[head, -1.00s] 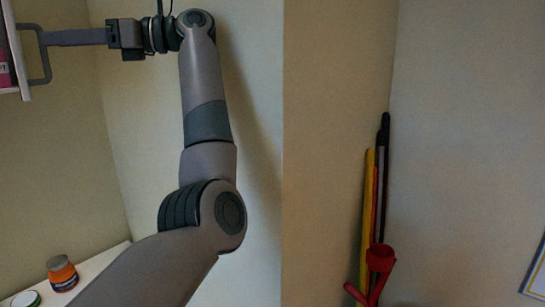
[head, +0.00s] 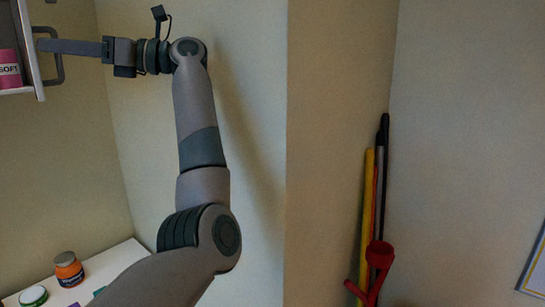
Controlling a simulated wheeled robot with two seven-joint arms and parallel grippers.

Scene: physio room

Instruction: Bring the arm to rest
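My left gripper (head: 42,46) is at the upper left of the head view, at the end of my raised and bent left arm. It is seen from the side, so the gap between its fingers does not show. Its fingers point left and overlap the grey handle (head: 60,66) of a white cabinet front (head: 34,62). I cannot tell whether they touch the handle. No held object shows. My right gripper is out of view.
A pink container (head: 9,70) stands inside the cabinet. Below, an orange jar (head: 69,270) and a white-green tub (head: 33,296) sit on a white surface (head: 112,262). A yellow pole (head: 367,205) and other poles lean in the corner, with a red object (head: 379,256) in front.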

